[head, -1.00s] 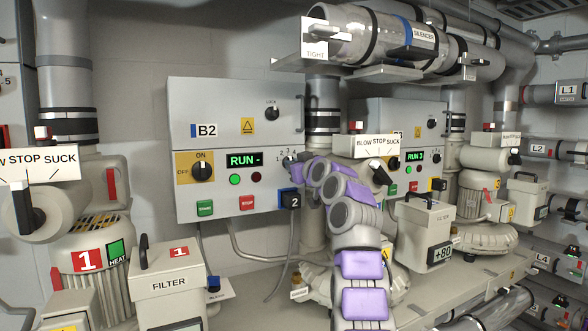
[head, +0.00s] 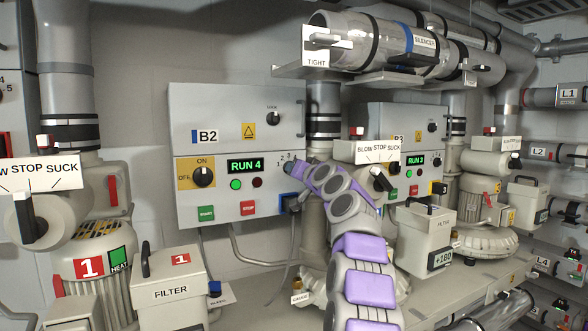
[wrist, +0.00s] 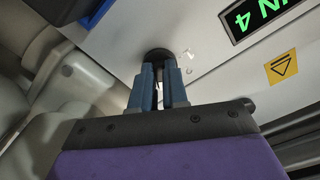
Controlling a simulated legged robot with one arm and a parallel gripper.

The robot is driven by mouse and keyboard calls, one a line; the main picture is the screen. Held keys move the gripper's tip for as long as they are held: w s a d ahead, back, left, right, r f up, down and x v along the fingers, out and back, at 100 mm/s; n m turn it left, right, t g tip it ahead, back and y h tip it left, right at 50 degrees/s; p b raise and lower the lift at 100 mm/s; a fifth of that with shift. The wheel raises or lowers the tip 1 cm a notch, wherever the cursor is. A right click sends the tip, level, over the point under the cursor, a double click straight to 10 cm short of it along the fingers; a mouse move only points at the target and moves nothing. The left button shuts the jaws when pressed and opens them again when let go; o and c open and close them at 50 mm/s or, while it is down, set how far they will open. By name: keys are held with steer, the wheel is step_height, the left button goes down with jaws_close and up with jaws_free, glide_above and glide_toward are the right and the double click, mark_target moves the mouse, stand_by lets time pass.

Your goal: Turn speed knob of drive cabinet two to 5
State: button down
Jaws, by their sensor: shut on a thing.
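Drive cabinet two is the grey box marked B2 (head: 238,120) in the middle of the head view. Its green display (head: 245,165) reads RUN 4. The speed knob is at the right end of the cabinet's lower panel, mostly hidden by my gripper (head: 290,168) in the head view. In the wrist view the knob (wrist: 158,54) is dark and round, and the two blue fingers of my gripper (wrist: 158,88) are closed around its front part. The knob's pointer is not readable, and only a few scale digits show beside it.
The ON/OFF switch (head: 203,177), green start button (head: 206,213) and red stop button (head: 247,207) are on the same panel. A BLOW STOP SUCK plate (head: 378,150) and a filter box (head: 427,235) stand right of my arm. Cabinet B3 (head: 408,120) is behind.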

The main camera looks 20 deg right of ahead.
steer(key=m+p, duration=0.2)
steer(key=m, duration=0.1)
steer(key=m+p, duration=0.1)
steer(key=m, duration=0.1)
steer(key=shift+r, duration=0.25)
steer(key=shift+d+f+m+p, duration=0.1)
steer(key=shift+f+m+p, duration=0.05)
steer(key=shift+m+p, duration=1.1)
steer(key=shift+f+m, duration=0.1)
steer(key=shift+m, duration=0.25)
steer(key=c, duration=1.2)
jaws_free()
steer(key=shift+s+d, duration=0.1)
steer(key=shift+s, duration=0.05)
steer(key=shift+o, duration=0.3)
steer(key=s+b, duration=0.2)
steer(key=s, duration=1.5)
steer(key=shift+d+f+b, duration=0.15)
steer(key=shift+d+b, duration=0.2)
steer(key=shift+d, duration=0.1)
